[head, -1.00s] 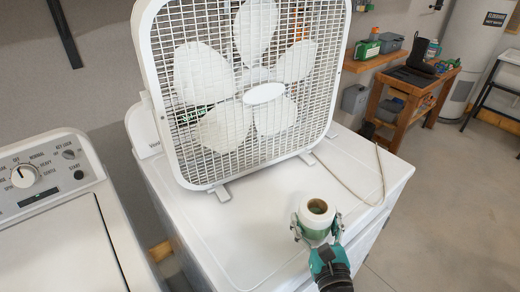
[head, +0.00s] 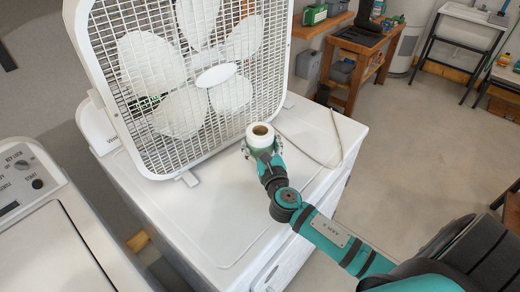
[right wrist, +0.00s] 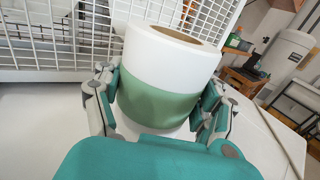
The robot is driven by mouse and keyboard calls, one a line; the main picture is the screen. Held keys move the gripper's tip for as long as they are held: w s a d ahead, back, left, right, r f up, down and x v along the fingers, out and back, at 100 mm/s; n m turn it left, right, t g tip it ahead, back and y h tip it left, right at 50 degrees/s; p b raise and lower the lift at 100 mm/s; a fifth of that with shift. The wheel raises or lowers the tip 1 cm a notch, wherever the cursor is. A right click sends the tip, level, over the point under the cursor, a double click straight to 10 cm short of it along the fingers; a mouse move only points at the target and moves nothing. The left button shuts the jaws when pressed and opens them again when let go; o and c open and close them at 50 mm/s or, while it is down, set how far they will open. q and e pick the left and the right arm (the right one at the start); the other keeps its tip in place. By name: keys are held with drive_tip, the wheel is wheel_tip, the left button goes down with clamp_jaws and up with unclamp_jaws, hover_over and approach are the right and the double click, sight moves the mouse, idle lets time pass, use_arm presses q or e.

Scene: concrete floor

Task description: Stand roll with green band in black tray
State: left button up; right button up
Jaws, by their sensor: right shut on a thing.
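The roll with green band (head: 259,137) is white with a brown core and stands upright above the white machine top; I cannot tell whether it touches it. In the right wrist view the roll (right wrist: 165,50) shows its green band round the lower half. My right gripper (head: 262,151) is shut on the roll, a finger on each side of the band. A black tray (head: 352,40) lies on the wooden bench at the back, with a dark boot-like thing at its far side. My left gripper is not in view.
A white box fan (head: 185,75) stands on the white machine (head: 215,215) left of the roll. A pale cord (head: 312,158) lies to the right. A washer (head: 60,250) is at the left. Open concrete floor (head: 430,140) lies between the machine and the black metal stand (head: 425,45).

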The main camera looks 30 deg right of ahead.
sight(260, 152)
drive_tip(key=shift+f+b, duration=0.4)
drive_tip(key=shift+f, duration=1.35)
drive_tip(key=shift+f, duration=0.15)
drive_tip(key=o, duration=1.3)
